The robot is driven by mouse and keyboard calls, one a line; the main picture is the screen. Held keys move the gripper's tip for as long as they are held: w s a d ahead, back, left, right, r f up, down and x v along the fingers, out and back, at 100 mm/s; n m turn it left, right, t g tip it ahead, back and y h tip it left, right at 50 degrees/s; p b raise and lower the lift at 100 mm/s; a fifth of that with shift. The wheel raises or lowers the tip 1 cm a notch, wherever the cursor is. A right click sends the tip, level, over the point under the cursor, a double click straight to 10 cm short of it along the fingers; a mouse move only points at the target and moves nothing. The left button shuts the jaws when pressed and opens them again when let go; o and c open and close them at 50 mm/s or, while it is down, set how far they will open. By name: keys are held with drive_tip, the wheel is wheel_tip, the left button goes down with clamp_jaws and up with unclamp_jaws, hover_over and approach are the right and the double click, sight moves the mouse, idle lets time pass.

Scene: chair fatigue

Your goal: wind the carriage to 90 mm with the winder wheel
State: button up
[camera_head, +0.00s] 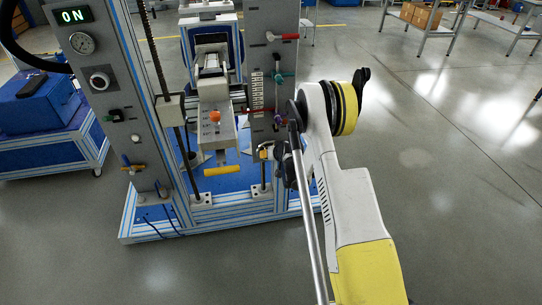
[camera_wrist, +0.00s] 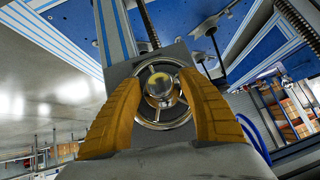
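The winder wheel (camera_wrist: 145,118) shows in the wrist view as a metal ring with spokes and a shiny round hub, on a grey plate. My gripper (camera_wrist: 157,75) has its two yellow fingers parted, one on each side of the wheel. There is a gap between the fingers and the hub; contact with the rim cannot be told. In the head view, my arm hides most of the wheel. The grey carriage unit (camera_head: 216,134) with an orange knob stands in the frame, beside a white scale (camera_head: 257,92). Its reading is too small to tell.
A column (camera_head: 112,120) with an ON display, gauge and dial stands at the left. A panel with a red lever (camera_head: 285,37) and a green lever (camera_head: 283,76) stands above my wrist. A yellow bar (camera_head: 222,170) sticks out low in front.

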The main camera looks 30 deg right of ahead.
drive_tip(key=c, duration=0.8)
drive_tip(key=shift+y, duration=0.4)
drive_tip(key=m+y, duration=0.1)
drive_tip(key=m+t+y, duration=0.1)
drive_tip(key=y, duration=0.1)
drive_tip(key=shift+d+f+t, duration=0.1)
drive_tip(key=shift+d+t, duration=0.05)
drive_tip(key=shift+t, duration=0.15)
drive_tip(key=shift+m+t+y, duration=1.1)
drive_tip(key=shift+m+y, duration=0.4)
drive_tip(key=shift+y, duration=0.4)
drive_tip(key=o, duration=1.2)
drive_tip(key=shift+s, duration=0.1)
